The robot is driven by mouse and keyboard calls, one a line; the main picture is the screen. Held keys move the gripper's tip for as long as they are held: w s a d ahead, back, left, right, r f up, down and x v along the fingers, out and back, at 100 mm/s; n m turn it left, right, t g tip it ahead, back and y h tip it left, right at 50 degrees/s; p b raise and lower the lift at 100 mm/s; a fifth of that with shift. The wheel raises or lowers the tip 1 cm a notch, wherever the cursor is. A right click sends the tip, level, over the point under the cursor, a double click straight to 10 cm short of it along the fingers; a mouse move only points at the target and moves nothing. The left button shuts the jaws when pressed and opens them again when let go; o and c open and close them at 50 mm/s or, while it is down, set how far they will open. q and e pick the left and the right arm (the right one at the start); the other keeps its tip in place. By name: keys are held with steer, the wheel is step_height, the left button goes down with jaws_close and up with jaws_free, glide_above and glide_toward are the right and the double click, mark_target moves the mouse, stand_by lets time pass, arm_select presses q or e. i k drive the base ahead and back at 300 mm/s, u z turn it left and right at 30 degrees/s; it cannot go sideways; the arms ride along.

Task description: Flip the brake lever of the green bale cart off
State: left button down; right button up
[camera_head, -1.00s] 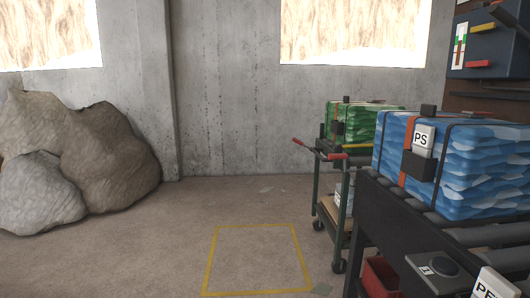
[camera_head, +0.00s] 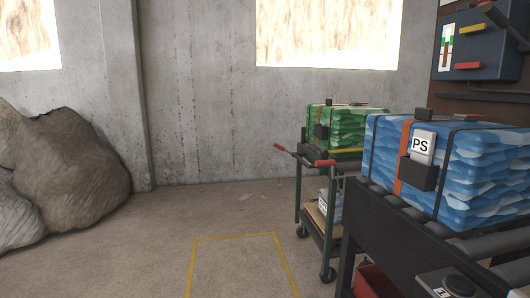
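The green bale cart (camera_head: 326,228) has a dark green frame and stands right of the middle, against the left side of the roller conveyor. A green bale (camera_head: 345,126) with an orange strap lies on its top. Its push handle has two red grips, one at the left (camera_head: 279,148) and one nearer me (camera_head: 323,163). A yellow bar (camera_head: 344,150) shows at the top deck beside the bale. I cannot tell which part is the brake lever or how it is set. Neither of my grippers is in view.
A roller conveyor (camera_head: 385,222) with a blue bale (camera_head: 450,168) labelled PS fills the right side and hides part of the cart. A yellow floor outline (camera_head: 235,236) is empty, with open floor around it. Large sacks (camera_head: 75,165) stand at the left.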

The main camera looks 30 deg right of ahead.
mark_target(280, 148)
steer(key=i, duration=2.15)
steer(key=z, duration=0.85)
steer(key=i, duration=1.05)
steer(key=z, duration=1.7)
steer(key=i, duration=0.65)
steer(key=z, duration=0.6)
